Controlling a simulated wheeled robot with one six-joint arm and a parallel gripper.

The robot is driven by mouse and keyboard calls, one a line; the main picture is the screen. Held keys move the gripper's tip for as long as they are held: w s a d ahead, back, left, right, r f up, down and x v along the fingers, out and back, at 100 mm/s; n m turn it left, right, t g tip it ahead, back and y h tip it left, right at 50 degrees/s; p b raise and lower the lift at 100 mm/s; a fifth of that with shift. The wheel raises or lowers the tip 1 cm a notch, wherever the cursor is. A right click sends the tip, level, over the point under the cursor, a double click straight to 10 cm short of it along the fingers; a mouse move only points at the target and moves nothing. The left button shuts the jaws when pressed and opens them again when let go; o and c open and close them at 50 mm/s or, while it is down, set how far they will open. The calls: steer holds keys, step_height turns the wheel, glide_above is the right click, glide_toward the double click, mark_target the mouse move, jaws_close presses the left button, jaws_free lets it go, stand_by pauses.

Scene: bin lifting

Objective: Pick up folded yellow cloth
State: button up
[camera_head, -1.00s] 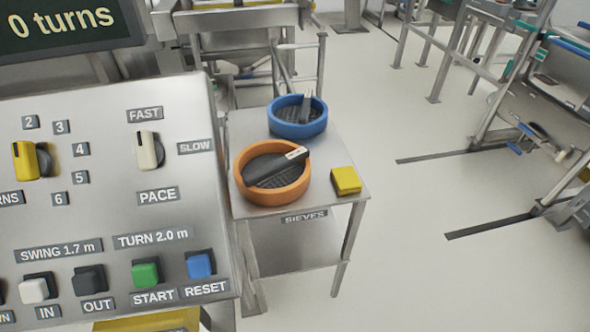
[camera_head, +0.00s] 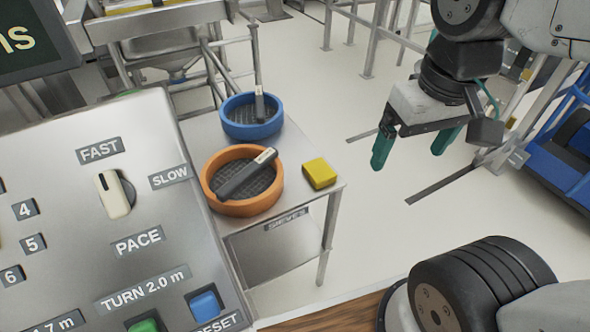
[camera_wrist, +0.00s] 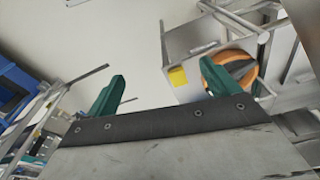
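The folded yellow cloth (camera_head: 320,173) lies on the right front corner of the small metal table (camera_head: 296,193), beside the orange sieve. It also shows in the wrist view (camera_wrist: 178,78), beyond and between my fingers. My gripper (camera_head: 410,150) has green fingers and hangs in the air to the right of the table, apart from the cloth. Its fingers are spread, with nothing between them. In the wrist view the two fingers (camera_wrist: 162,90) also stand wide apart.
An orange sieve (camera_head: 212,199) with a dark-handled tool stands left of the cloth; a blue sieve (camera_head: 251,131) stands behind it. A control panel (camera_head: 75,180) fills the left foreground. Blue equipment (camera_head: 560,150) stands at right. The floor right of the table is clear.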

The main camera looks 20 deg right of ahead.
steer(key=w+f, duration=0.2)
steer(key=w, duration=0.5)
steer(key=n+g, duration=0.1)
steer(key=n, duration=0.1)
glide_toward(319, 169)
steer(key=shift+s+d+f, duration=0.2)
steer(key=shift+s+f, duration=0.15)
steer(key=shift+f, duration=0.1)
steer(key=f, duration=0.5)
steer(key=w+f, duration=0.1)
steer(key=f, duration=0.2)
steer(key=shift+a+f, duration=0.1)
steer(key=shift+a, duration=0.05)
steer(key=c, duration=1.1)
